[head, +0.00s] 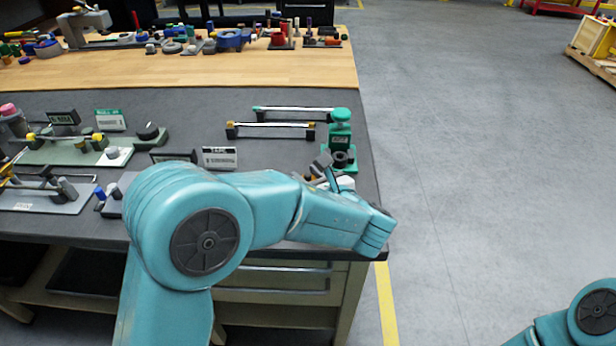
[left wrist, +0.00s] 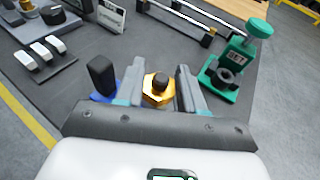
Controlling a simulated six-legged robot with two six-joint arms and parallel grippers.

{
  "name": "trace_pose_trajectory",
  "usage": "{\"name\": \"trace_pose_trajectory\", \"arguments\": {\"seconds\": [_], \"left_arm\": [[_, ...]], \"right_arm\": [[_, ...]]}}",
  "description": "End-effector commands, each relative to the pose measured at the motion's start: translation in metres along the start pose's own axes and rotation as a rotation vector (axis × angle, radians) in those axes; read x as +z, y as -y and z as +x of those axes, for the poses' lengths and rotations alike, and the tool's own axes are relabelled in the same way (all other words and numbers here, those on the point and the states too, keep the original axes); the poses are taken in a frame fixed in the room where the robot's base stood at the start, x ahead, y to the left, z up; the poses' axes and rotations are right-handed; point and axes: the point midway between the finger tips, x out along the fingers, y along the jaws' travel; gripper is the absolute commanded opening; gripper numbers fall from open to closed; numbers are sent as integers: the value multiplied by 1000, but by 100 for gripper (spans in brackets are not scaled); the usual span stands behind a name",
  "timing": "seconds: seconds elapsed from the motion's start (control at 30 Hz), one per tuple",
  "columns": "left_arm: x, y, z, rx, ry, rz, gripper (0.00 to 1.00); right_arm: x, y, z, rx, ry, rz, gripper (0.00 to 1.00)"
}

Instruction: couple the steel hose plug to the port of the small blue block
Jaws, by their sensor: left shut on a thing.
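My left gripper (left wrist: 160,85) reaches over the grey mat near the bench's right front corner. Its two grey fingers are shut on a gold hex fitting (left wrist: 156,96) with a dark round stub on top. A small blue block (left wrist: 104,97) shows in part beside the left finger, with a black upright lever (left wrist: 102,72) next to it. The finger and the palm hide the rest of the block. In the head view my left gripper (head: 327,168) is mostly hidden behind my arm. I cannot make out a steel hose plug or the block's port. My right gripper is out of the picture.
A green stand marked SET (left wrist: 237,58) is close on the right; it also shows in the head view (head: 340,138). Two bar handles (head: 275,127) lie behind. The bench edge is near.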

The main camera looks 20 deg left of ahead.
Motion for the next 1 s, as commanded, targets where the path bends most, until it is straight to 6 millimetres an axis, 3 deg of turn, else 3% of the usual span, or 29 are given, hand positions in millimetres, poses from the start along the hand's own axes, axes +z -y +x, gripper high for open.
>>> {"name": "trace_pose_trajectory", "arguments": {"seconds": [1.0], "left_arm": [[-24, 0, 8, 0, 1, 0, 3]], "right_arm": [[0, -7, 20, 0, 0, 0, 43]]}}
